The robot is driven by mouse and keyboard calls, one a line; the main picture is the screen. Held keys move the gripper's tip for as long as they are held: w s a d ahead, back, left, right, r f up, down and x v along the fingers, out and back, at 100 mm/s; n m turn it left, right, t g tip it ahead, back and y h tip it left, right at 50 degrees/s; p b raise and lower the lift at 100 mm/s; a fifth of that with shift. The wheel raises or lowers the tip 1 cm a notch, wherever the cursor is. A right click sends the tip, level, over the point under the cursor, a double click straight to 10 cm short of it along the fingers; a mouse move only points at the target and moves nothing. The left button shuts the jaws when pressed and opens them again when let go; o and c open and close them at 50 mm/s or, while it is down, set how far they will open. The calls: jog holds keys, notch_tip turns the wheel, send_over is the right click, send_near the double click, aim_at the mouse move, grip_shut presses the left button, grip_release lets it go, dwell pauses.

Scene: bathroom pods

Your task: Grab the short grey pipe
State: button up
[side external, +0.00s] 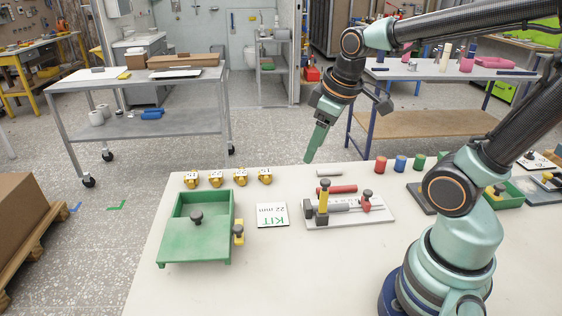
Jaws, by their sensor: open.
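A short light-grey pipe (329,173) lies on the white table near its back edge, just behind a red pipe (337,189). Another grey pipe (342,206) lies in the clamp fixture (375,218), partly hidden by the yellow post. My gripper (311,153) points down above the table's back edge, a little up and left of the short grey pipe and apart from it. It is open and empty, seen nearly edge-on, so the gap between its fingers is hard to make out.
Red (380,165), blue (400,163) and green (418,162) cylinders stand to the right. The table's front middle is clear.

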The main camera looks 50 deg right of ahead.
jog(key=s+d+f+n+g, duration=0.1)
jog(key=d+f+n+g, duration=0.4)
jog(key=d+f, duration=0.4)
jog(key=n+t, duration=0.1)
send_over(336, 205)
jog(key=shift+y, duration=0.4)
jog(key=f, duration=0.6)
jog(key=shift+d+f, duration=0.35)
jog(key=f, duration=0.3)
jog(key=shift+a+f, duration=0.35)
jog(key=shift+f, duration=0.7)
grip_shut()
